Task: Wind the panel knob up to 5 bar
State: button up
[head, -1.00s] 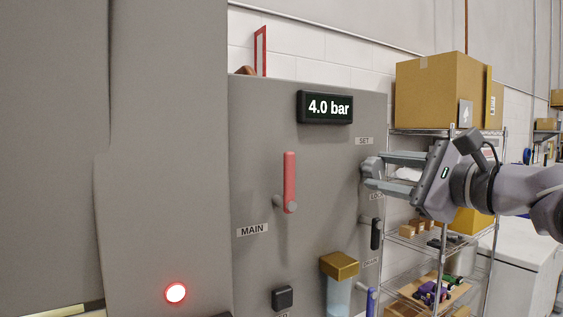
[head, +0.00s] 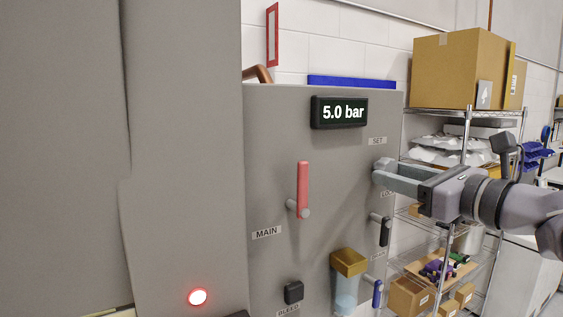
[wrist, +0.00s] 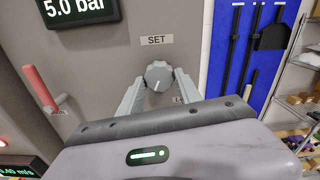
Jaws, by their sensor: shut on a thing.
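The grey panel knob (wrist: 158,76) sits under the SET label (wrist: 157,40) in the wrist view. My gripper (wrist: 158,82) is shut on the knob, with one finger on each side of it. In the head view my gripper (head: 388,174) reaches the knob from the right, and its fingers hide part of the knob. The display (head: 339,112) on the grey panel (head: 270,140) reads 5.0 bar. It also shows at the top left of the wrist view (wrist: 80,8), partly cut off.
A red lever (head: 303,188) is left of the knob, above the MAIN label. A black lever (head: 385,231) and a blue one (head: 377,293) sit below my gripper. A wire shelf (head: 440,110) with boxes stands behind my arm. A red light (head: 198,297) glows at lower left.

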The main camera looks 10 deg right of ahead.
jog(key=shift+f+m, duration=0.1)
jog(key=shift+m, duration=0.3)
jog(key=o, duration=1.4)
jog(key=shift+c, duration=0.2)
jog(key=b+v, duration=0.3)
jog(key=v, duration=1.4)
jog(key=shift+s, duration=0.25)
